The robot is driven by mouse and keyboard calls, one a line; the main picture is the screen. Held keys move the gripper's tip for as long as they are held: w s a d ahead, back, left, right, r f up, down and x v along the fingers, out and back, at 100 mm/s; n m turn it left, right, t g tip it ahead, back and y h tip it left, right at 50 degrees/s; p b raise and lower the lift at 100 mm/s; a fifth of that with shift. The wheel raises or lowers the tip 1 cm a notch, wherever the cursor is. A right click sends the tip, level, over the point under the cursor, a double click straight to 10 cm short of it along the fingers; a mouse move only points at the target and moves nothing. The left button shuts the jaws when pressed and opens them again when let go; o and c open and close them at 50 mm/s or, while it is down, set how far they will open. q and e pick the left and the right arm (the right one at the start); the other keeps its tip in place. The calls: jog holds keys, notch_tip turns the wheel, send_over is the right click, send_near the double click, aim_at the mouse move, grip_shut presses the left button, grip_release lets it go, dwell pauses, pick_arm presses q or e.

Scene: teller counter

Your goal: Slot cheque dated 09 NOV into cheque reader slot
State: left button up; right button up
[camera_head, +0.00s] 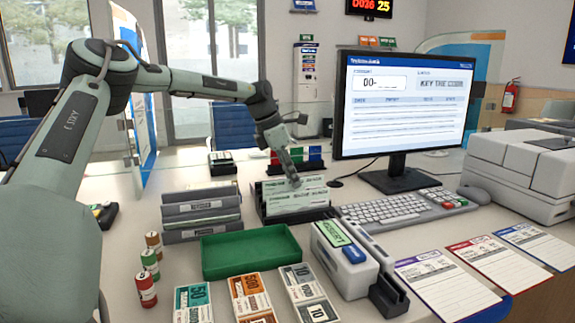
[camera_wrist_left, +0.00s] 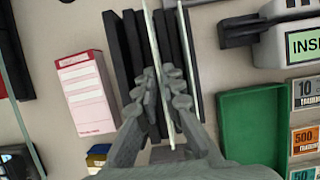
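Pale green cheques (camera_head: 297,201) stand on edge in a black rack (camera_head: 262,215) left of the monitor; their dates are too small to read. My left gripper (camera_head: 291,170) reaches down into the rack from above. In the left wrist view its fingers (camera_wrist_left: 162,80) are close together on either side of one thin cheque edge (camera_wrist_left: 154,35) and appear to pinch it. A second cheque edge (camera_wrist_left: 187,45) stands outside the right finger. The cheque reader (camera_head: 343,262) is a white box with a green INSERT label and a black slot part (camera_head: 389,296). My right gripper is not in view.
A green tray (camera_head: 250,278) lies in front of the rack, with banknote stacks (camera_head: 250,296) before it. The keyboard (camera_head: 392,209) and monitor (camera_head: 404,110) are to the right. Paper slips (camera_head: 447,285) lie right of the reader.

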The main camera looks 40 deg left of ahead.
pick_arm(q)
jog(key=shift+w+d+f, duration=0.1)
jog(key=shift+w+f, duration=0.1)
jog(key=shift+f, duration=0.3)
grip_shut()
jog(key=shift+r, duration=0.2)
jog(key=shift+r+p, duration=1.7)
jog(key=shift+r, duration=3.9)
